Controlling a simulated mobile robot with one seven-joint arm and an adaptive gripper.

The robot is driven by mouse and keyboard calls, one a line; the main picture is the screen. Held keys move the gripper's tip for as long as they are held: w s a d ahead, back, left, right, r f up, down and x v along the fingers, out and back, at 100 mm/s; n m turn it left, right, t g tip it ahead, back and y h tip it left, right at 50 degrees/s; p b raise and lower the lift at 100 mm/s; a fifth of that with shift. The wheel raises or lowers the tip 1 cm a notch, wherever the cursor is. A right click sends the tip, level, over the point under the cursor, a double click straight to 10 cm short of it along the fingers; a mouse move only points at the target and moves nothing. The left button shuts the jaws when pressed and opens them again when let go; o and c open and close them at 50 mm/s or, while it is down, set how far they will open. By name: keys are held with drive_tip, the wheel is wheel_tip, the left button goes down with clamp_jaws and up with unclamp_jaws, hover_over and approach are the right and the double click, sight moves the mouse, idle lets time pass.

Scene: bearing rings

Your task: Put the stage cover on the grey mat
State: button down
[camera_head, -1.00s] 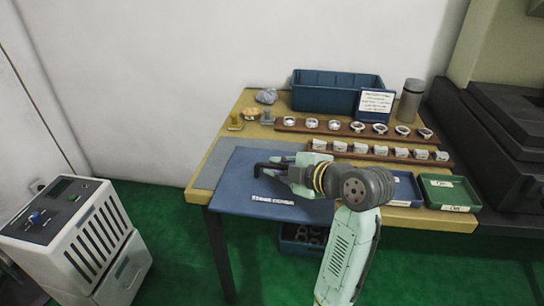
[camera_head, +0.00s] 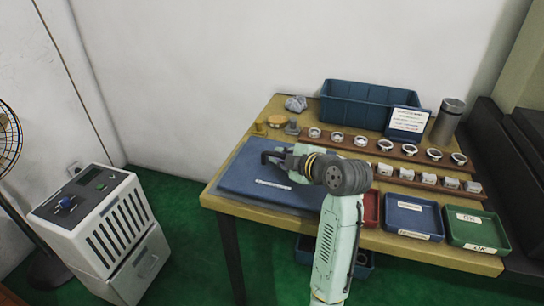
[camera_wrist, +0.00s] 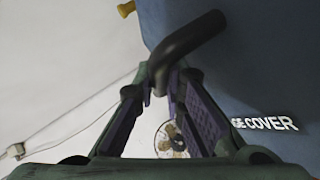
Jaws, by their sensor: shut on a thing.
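The stage cover (camera_head: 240,183) is a flat, dark blue slab with a white label strip and a dark bar handle. It lies over the left part of the table, and I cannot tell whether it rests on the surface or hovers just above. My gripper (camera_head: 283,158) is shut on the cover's handle. In the wrist view the dark handle (camera_wrist: 190,45) is between the fingertips, and the blue cover (camera_wrist: 265,75) shows "GE COVER". I cannot make out the grey mat now; the cover appears to hide it.
A blue bin (camera_head: 355,105) with a sign stands at the back. Two wooden racks of rings (camera_head: 400,152) run along the right. Red, blue (camera_head: 413,218) and green (camera_head: 478,228) trays line the front right. Small parts (camera_head: 275,122) sit behind the cover. A white machine (camera_head: 100,225) stands left.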

drive_tip(key=shift+w+a, duration=0.95)
drive_tip(key=shift+w, duration=0.2)
drive_tip(key=shift+w+a+f+p, duration=0.15)
drive_tip(key=shift+f+p, duration=0.1)
drive_tip(key=shift+f, duration=0.4)
drive_tip(key=shift+w+a+f+p, duration=0.15)
drive_tip(key=shift+f+p, duration=0.1)
drive_tip(key=shift+f, duration=0.35)
drive_tip(key=shift+w+a+f+p, duration=0.15)
drive_tip(key=shift+f+p, duration=0.1)
drive_tip(key=shift+f, duration=0.4)
drive_tip(key=c, duration=1.7)
unclamp_jaws()
wheel_tip(320, 180, up, 5)
drive_tip(key=b, duration=0.2)
hover_over(295, 184)
drive_tip(key=shift+f, duration=0.1)
